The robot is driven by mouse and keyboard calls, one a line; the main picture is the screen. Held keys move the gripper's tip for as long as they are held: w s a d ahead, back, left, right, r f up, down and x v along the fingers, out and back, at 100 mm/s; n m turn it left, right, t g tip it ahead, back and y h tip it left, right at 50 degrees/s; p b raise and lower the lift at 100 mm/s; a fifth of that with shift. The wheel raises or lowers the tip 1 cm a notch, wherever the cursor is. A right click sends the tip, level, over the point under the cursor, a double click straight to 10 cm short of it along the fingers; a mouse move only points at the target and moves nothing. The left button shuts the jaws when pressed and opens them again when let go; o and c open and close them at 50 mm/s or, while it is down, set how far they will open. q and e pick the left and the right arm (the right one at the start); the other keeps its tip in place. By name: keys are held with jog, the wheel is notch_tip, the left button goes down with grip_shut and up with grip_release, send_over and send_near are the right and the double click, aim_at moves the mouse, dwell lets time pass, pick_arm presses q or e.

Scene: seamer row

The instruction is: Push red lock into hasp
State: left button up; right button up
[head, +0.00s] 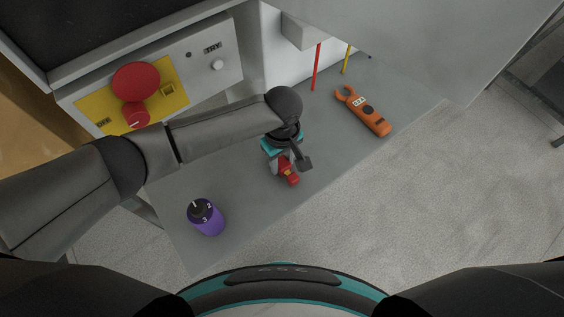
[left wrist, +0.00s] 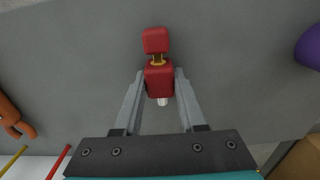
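The red lock (head: 290,178) is over the grey bench top below my left gripper (head: 289,168). In the left wrist view the lock (left wrist: 159,80) shows as two red blocks joined by a yellowish part, with a small pale piece at its near end. The fingers of my left gripper (left wrist: 160,75) stand on both sides of the nearer red block, with what look like thin gaps. I cannot tell whether the lock touches the bench. My right gripper is out of view.
An orange tester (head: 363,112) lies on the right of the bench (head: 235,175), near a red rod (head: 316,67) and a yellow rod (head: 347,60). The bench between bottle and lock is clear.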

aim_at(282, 161)
pick_arm(q)
grip_shut()
jog(key=shift+r, duration=0.1)
notch_tip(282, 161, up, 20)
jog(key=p, duration=0.4)
dwell(0.4)
